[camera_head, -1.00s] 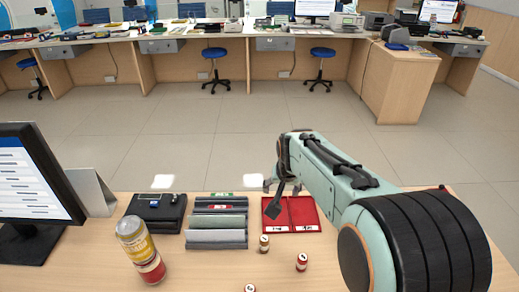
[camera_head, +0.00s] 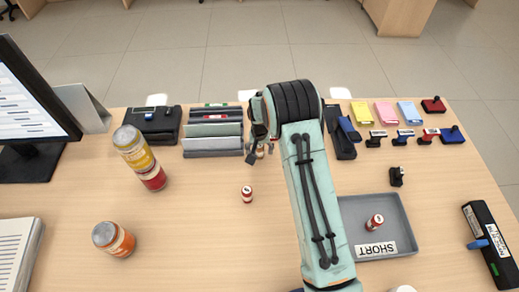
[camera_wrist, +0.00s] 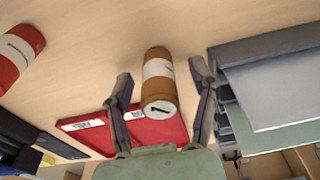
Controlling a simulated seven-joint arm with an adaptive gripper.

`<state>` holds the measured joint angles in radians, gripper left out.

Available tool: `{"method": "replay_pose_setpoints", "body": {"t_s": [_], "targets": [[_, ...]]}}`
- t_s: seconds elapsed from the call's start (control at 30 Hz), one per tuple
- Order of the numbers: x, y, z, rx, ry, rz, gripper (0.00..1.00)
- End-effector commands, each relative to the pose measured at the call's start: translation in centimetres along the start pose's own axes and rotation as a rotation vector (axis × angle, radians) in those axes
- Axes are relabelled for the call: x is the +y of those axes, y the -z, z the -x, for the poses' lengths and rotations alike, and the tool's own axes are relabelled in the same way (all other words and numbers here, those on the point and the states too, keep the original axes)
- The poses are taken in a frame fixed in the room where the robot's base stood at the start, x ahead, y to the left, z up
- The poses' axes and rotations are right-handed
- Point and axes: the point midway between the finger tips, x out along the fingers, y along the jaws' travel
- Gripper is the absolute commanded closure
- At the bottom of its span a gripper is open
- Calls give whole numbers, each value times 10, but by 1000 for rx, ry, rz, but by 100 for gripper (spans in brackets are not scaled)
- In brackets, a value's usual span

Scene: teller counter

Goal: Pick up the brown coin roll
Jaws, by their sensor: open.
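The brown coin roll (camera_wrist: 159,80) has a white band and pale end and stands on the counter in the wrist view. My gripper (camera_wrist: 161,76) is open, with one finger on each side of the roll; I cannot tell whether either touches it.
A red roll (camera_wrist: 18,55) stands nearby in the wrist view, with a red tray (camera_wrist: 160,132) and grey organiser (camera_wrist: 270,80) close by. Another roll (camera_head: 247,195) stands nearer in the head view. A grey tray (camera_head: 405,235) holds a red roll. Cans stand left.

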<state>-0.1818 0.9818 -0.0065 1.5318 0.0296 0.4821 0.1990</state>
Motion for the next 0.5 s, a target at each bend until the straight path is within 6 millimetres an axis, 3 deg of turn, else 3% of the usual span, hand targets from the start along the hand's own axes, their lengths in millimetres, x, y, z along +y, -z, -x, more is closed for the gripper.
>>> {"method": "replay_pose_setpoints", "body": {"t_s": [0.17, 0.2, 0.37, 0.5], "targets": [[0, 0, 0, 1, 0, 0, 41], [0, 0, 0, 1, 0, 0, 48], [0, 0, 0, 1, 0, 0, 98], [0, 0, 0, 1, 0, 0, 100]]}}
